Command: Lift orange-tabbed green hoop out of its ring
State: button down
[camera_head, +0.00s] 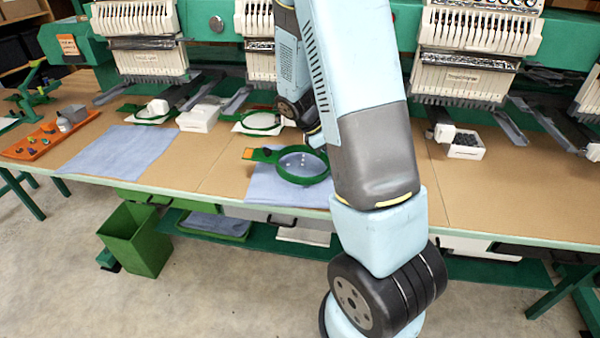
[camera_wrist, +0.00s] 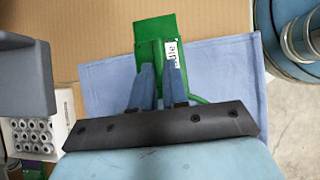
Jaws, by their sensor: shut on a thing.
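A green hoop (camera_head: 303,181) shows in the head view over a blue cloth, with a green arm at its left ending in an orange tab (camera_head: 248,154). Blue cloth and several small pale spots show inside it. My arm covers its right side and hides my gripper there. In the wrist view my gripper (camera_wrist: 159,72) is shut on a green part with a white label, which I take to be the hoop; its green plate (camera_wrist: 152,30) extends beyond the fingertips. No orange shows in that view. I cannot tell whether the hoop touches the cloth or is raised.
The blue cloth (camera_head: 262,187) lies at the table's front edge; another blue cloth (camera_head: 115,152) lies further left. Embroidery heads (camera_head: 150,45) line the back. An orange tray (camera_head: 48,142) stands far left, a white box (camera_head: 467,151) at right. A green bin (camera_head: 137,240) stands on the floor.

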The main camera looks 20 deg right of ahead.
jog(key=shift+r, duration=2.95)
